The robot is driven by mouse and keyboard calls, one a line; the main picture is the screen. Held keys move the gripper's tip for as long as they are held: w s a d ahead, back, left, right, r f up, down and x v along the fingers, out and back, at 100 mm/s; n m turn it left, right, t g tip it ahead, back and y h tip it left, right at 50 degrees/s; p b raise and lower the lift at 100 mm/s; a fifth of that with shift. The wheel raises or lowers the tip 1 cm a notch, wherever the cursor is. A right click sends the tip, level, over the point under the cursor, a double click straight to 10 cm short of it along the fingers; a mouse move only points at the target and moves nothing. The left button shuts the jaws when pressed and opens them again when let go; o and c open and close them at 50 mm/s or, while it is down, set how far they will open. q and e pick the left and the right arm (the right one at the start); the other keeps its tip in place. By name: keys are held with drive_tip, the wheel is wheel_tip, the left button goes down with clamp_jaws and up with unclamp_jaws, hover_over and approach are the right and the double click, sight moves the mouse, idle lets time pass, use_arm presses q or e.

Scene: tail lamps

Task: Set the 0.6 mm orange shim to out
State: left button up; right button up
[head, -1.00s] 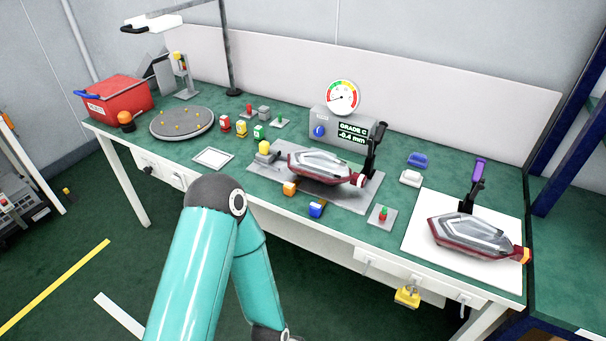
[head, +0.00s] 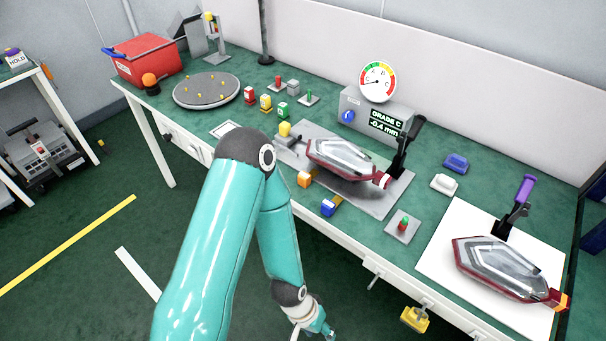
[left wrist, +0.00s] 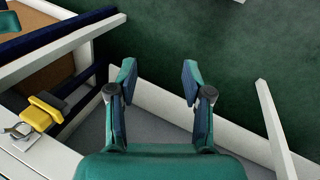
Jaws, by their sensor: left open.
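The orange shim (head: 304,179) is a small orange block at the front edge of the grey fixture plate (head: 376,204), below the left end of the clamped tail lamp (head: 342,157). A blue block (head: 329,206) sits to its right on the same edge. My left gripper (head: 318,331) is low at the bottom of the head view, in front of the bench and well apart from the shim. In the left wrist view its two fingers (left wrist: 158,84) are spread with nothing between them. The shim does not show in that view. My right gripper is out of view.
A gauge box (head: 372,110) reads "GRADE C, -0.4 mm" behind the lamp. A second lamp (head: 508,268) lies on a white mat at right. A red-green button (head: 404,225) stands near the front edge. A yellow item (head: 414,318) hangs below the bench; the floor in front is open.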

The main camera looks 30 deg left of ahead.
use_arm(q)
drive_tip(key=w+a+t+b, duration=0.4)
drive_tip(key=w+a+b, duration=0.1)
drive_tip(key=w, duration=0.2)
drive_tip(key=m+t+y+b, duration=0.2)
drive_tip(key=m+t+b, duration=0.1)
drive_tip(key=t+b, duration=1.1)
approach(301, 179)
drive_tip(key=shift+g+y, duration=0.3)
drive_tip(key=shift+y, duration=0.1)
drive_tip(key=w, duration=0.7)
drive_tip(key=w+d, duration=0.1)
drive_tip(key=w, duration=0.3)
drive_tip(key=shift+w+d+r+b, duration=0.15)
drive_tip(key=shift+w+r+b, duration=0.1)
drive_tip(key=shift+r+b, duration=0.05)
clamp_jaws()
